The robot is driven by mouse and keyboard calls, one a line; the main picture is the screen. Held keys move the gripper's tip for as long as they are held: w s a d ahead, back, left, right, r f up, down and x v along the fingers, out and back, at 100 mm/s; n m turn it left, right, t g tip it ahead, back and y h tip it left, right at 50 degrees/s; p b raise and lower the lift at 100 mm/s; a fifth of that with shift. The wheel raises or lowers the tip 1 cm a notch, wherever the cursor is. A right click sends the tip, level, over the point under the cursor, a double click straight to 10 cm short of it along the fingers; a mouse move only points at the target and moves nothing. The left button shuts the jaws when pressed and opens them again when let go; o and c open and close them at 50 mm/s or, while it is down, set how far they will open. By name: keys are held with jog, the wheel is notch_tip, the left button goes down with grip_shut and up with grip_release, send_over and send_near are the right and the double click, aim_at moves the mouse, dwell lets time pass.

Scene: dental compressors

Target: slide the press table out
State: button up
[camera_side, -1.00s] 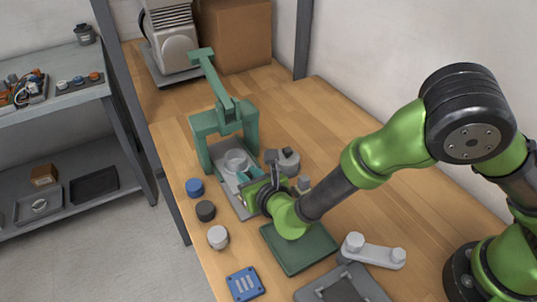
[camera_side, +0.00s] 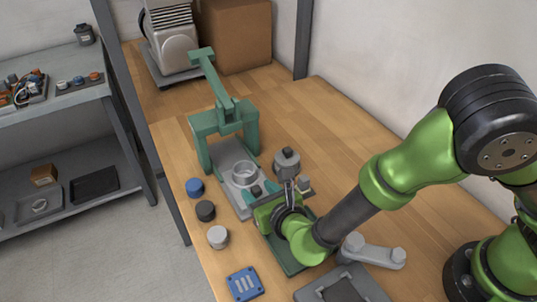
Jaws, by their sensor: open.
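The green press (camera_side: 224,120) stands on the wooden bench with its lever arm raised. Its press table is the grey plate (camera_side: 230,152), which reaches out from under the frame toward the front right. A pale metal ring (camera_side: 245,174) sits on the plate, in front of the press frame. My gripper (camera_side: 272,187) is open at the near end of the plate, low over the bench. The gripper body hides that end, so I cannot tell whether the fingers touch it.
A grey cylindrical part (camera_side: 287,164) stands just right of my gripper. Blue (camera_side: 194,187), black (camera_side: 205,210) and white (camera_side: 217,237) caps line the left bench edge. A green mat (camera_side: 285,257) lies beneath my arm.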

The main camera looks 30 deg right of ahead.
jog(key=v, duration=1.7)
jog(key=w+d+r+m+g+h, duration=0.1)
jog(key=d+r+m+g+h, duration=0.25)
jog(key=d+m, duration=0.7)
jog(key=w+d+r+m+g+h, duration=0.1)
jog(key=d+r+m+g+h, duration=0.3)
jog(key=d+m, duration=0.7)
jog(key=s+d+r+m+y, duration=0.1)
jog(key=r+m+y, duration=0.3)
jog(key=m, duration=0.5)
jog(key=s+d+r+m+t+y, duration=0.1)
jog(key=d+r+m+y, duration=0.2)
jog(key=m, duration=0.6)
jog(key=shift+s+d+r+y, duration=0.15)
jog(key=shift+s+r+y, duration=0.25)
jog(key=shift+y, duration=0.85)
